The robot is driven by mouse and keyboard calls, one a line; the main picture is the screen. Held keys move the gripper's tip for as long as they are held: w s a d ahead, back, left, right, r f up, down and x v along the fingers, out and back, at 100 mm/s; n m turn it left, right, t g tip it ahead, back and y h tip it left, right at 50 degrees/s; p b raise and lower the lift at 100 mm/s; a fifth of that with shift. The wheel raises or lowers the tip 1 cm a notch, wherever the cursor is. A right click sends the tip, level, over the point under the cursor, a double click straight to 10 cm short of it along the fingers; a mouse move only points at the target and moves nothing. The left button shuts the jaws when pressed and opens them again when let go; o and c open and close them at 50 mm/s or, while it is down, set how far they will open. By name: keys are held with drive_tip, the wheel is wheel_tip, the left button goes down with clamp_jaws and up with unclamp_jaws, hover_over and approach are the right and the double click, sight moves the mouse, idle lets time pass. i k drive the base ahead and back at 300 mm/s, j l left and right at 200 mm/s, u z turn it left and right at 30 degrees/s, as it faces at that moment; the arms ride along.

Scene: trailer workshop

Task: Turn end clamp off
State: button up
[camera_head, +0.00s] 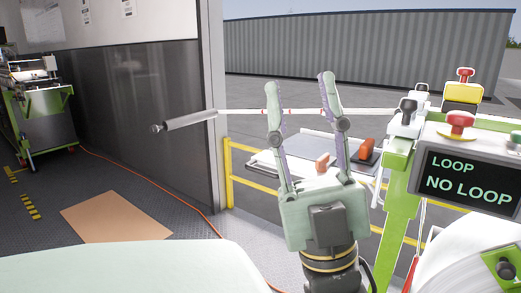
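My gripper (301,82) is open and empty, with its two long fingers pointing up in the middle of the view. It appears well to the left of a green-framed machine (396,165) at the right. The machine has a dark panel reading "LOOP" and "NO LOOP" (466,183). A red mushroom button (460,120) sits above the panel, and a black knob (407,108) stands left of it. Another black knob (506,268) is at the lower right. I cannot tell which control is the end clamp's or how it is set.
A yellow box with a red button (464,91) stands behind the panel. A grey cylinder on a thin white bar (190,119) extends left of my gripper. Yellow railing (229,175) stands behind. A brown mat (115,210) and orange cable (160,186) lie on the left floor.

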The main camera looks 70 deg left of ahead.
sight(323, 163)
drive_tip(key=u, duration=1.45)
